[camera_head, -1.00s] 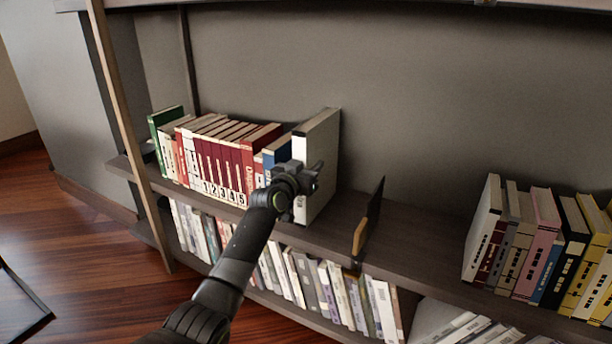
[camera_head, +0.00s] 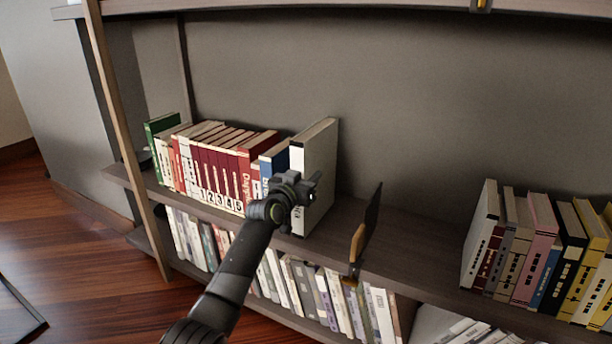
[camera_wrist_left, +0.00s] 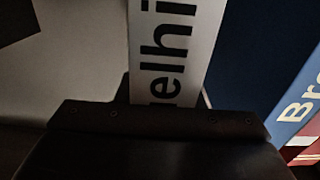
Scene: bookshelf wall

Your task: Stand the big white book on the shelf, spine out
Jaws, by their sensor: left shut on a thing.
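The big white book (camera_head: 321,165) stands upright on the middle shelf (camera_head: 420,255), at the right end of the left row of books, beside a blue book (camera_head: 273,160). Its spine faces out toward me. My left gripper (camera_head: 306,190) is shut on the book at its spine side, around the lower half. In the left wrist view the white spine with dark letters (camera_wrist_left: 175,50) lies straight ahead of the gripper. The blue book's cover (camera_wrist_left: 250,50) is close to its right there. The fingertips are hard to make out in the dark. My right gripper is out of view.
Red and white volumes (camera_head: 220,170) fill the row to the left. A dark bookend with a tan edge (camera_head: 366,232) stands to the right, with bare shelf around it. Another book row (camera_head: 540,245) is farther right. Books fill the shelf below (camera_head: 330,290).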

